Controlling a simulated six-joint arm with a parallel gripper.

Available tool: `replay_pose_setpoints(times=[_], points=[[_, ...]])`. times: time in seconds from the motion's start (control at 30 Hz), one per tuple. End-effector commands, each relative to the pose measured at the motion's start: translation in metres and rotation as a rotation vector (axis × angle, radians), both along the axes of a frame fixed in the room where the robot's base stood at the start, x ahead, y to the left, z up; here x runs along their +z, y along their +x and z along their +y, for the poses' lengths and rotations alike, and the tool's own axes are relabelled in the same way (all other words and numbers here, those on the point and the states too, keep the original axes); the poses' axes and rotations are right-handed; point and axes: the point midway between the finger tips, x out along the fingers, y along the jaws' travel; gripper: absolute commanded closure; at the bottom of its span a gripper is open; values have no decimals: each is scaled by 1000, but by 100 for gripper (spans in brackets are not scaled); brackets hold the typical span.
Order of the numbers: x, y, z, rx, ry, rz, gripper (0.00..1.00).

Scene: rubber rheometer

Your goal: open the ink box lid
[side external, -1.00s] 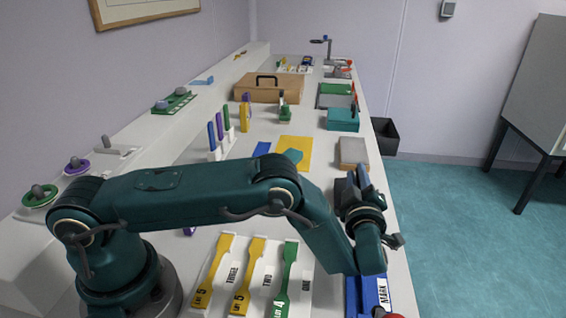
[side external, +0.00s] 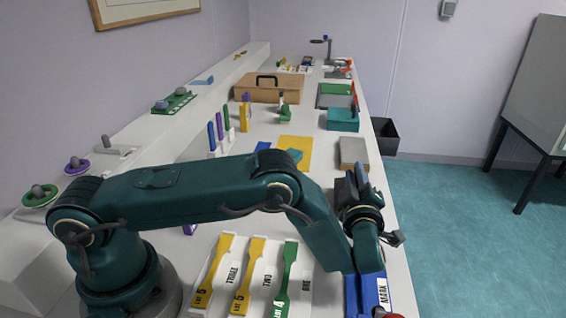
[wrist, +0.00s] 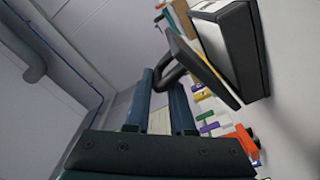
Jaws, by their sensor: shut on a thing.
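The ink box (wrist: 254,40) is black and stands at the upper right of the wrist view. Its black lid (wrist: 208,72) is tilted away from the body, with a pale gap between them. A dark loop handle (wrist: 178,57) on the lid reaches between the fingers. My gripper (wrist: 162,80) is shut on this handle. In the side view my gripper (side external: 357,180) is at the right side of the bench, with its fingers pointing up and away. A dark part of the ink box (side external: 341,186) shows just left of the fingers; the rest is hidden.
A grey-topped block (side external: 354,152) lies beyond my gripper. A blue box labelled MARK (side external: 382,290) is below my wrist. A white board with yellow and green specimens (side external: 256,280) lies to the left. The bench's right edge is close.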

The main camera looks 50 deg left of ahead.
Motion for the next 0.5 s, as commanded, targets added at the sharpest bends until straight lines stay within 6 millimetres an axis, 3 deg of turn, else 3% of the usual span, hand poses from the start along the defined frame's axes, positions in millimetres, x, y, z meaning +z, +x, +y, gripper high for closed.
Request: replay_pose_setpoints(times=[0.03, 0.5], points=[[8, 2, -4, -14, -14, -34, 100], [17, -18, 16, -13, -284, -303, 100]])
